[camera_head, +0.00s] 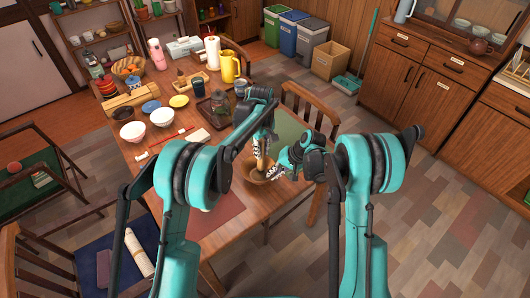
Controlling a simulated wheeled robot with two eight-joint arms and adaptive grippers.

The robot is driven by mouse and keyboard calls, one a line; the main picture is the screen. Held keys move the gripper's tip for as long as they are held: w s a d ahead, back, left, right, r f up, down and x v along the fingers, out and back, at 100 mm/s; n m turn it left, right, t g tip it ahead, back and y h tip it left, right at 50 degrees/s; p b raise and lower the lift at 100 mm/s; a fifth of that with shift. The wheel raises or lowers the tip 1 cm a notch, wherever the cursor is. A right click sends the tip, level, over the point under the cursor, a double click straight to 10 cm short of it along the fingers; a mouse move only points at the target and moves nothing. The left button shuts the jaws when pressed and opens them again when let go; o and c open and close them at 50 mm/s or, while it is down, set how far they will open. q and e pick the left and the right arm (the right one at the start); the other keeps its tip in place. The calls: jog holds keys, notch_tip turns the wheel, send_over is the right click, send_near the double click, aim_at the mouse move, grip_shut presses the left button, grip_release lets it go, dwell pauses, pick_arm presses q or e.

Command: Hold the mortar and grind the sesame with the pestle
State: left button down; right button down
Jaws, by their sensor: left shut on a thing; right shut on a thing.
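The mortar (256,180) is a small brown bowl on the wooden table near its right edge. The wooden pestle (262,163) stands roughly upright with its lower end in the mortar. My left gripper (261,152) points down from above and is shut on the pestle. My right gripper (274,173) comes in low from the right and is shut on the mortar's right rim. The mortar's inside is mostly hidden by the pestle and grippers, and I cannot make out the sesame.
The table (232,222) also bears two white bowls (162,117), a black bowl (123,113), a yellow pitcher (229,67) and a paper roll (212,52). Wooden chairs (313,103) stand around it. A green mat (287,130) lies beyond the mortar.

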aim_at(261, 141)
pick_arm(q)
jog(key=shift+w+a, duration=0.2)
pick_arm(e)
jog(key=shift+s, duration=0.1)
pick_arm(q)
jog(key=shift+s+r, duration=0.1)
jog(key=shift+r, duration=4.2)
pick_arm(e)
jog(key=c, duration=1.6)
grip_release()
jog(key=shift+d, duration=0.1)
